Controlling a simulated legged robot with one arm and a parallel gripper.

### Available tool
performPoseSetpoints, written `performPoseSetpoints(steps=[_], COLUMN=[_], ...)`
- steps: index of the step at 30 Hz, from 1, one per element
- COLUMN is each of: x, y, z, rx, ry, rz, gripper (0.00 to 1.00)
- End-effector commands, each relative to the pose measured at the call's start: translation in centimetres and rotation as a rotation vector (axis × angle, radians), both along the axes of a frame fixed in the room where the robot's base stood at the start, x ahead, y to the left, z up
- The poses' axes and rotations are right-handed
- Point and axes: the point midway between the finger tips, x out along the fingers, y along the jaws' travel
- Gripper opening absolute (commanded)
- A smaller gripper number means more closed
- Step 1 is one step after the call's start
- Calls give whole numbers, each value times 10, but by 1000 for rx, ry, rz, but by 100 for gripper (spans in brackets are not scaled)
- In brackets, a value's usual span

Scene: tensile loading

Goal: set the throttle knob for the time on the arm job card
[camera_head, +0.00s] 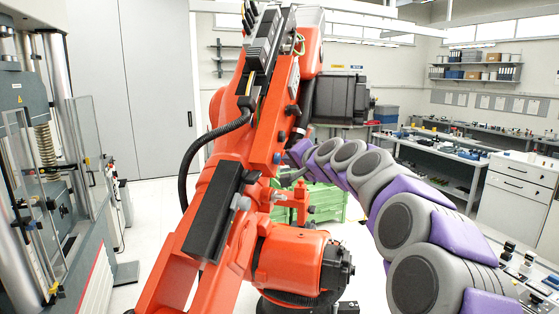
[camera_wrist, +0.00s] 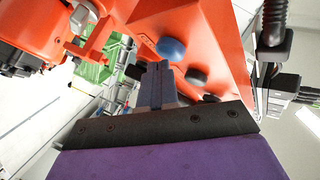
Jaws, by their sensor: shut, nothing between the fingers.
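A large orange industrial arm (camera_head: 225,190) fills the middle of the head view. Small dark round knobs (camera_head: 282,136) sit along its right side. In the wrist view a blue knob (camera_wrist: 171,49) and a black knob (camera_wrist: 197,77) stand out from the orange surface. I cannot tell which is the throttle knob. My gripper (camera_wrist: 156,66) is shut and empty, its tips close to the blue knob; I cannot tell if they touch. I cannot make out a job card or any dial marks.
A black cable (camera_head: 184,165) loops along the orange arm's left side. A testing machine (camera_head: 40,150) with clear guards stands at the left. A green crate (camera_head: 325,200) is behind the orange arm. Workbenches (camera_head: 435,155) line the right, with floor showing between.

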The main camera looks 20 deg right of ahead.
Motion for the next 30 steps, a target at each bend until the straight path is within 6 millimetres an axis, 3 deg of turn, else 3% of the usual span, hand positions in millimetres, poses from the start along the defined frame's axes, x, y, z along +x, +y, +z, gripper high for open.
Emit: performPoseSetpoints(steps=[30], x=[6], y=[7], z=[0], rx=[0], ry=[1], rz=[1], gripper=[0])
